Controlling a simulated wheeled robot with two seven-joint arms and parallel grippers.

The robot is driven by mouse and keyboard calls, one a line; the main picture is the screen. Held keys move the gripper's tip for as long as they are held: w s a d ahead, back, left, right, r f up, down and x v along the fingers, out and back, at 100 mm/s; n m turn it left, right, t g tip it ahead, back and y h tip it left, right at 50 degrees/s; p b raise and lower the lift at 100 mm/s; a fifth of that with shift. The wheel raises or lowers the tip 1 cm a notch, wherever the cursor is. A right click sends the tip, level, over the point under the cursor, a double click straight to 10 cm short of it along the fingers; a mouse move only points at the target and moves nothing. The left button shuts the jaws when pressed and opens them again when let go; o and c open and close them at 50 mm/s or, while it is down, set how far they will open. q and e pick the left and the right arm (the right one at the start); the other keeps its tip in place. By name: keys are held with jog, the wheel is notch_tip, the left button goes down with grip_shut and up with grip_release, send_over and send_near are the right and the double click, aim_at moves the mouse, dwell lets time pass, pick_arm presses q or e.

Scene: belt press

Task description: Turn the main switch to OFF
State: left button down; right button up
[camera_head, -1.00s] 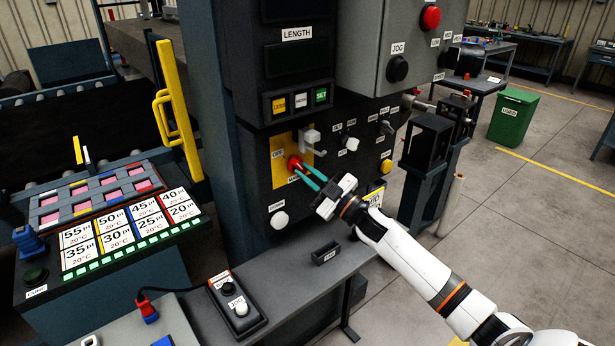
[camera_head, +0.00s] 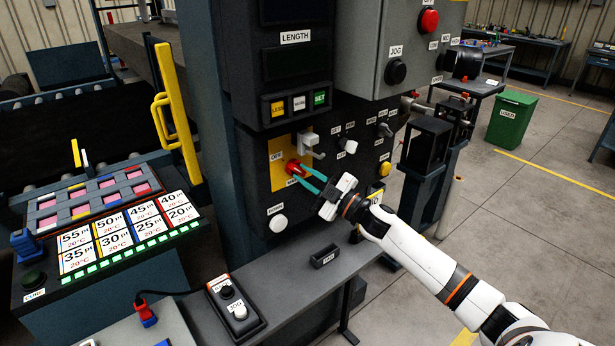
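The main switch (camera_head: 293,166) is a red knob on a yellow plate (camera_head: 278,176) on the front of the dark press cabinet. The plate carries an OFF label at its upper left and another label below the knob. My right gripper (camera_head: 305,176) reaches in from the lower right, with its two teal fingers at the red knob. The fingers stand a little apart with the knob at their tips. Whether they press on it is too small to tell. My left gripper is not in view.
A grey latch (camera_head: 311,143) sticks out just above the red knob. A white knob (camera_head: 278,222) sits below the plate, and small selector switches (camera_head: 347,146) are to the right. A grey shelf (camera_head: 290,285) with a jog box (camera_head: 236,305) lies below.

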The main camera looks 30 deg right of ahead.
jog(key=shift+o, duration=1.3)
jog(key=b+v, duration=0.4)
jog(key=v, duration=0.8)
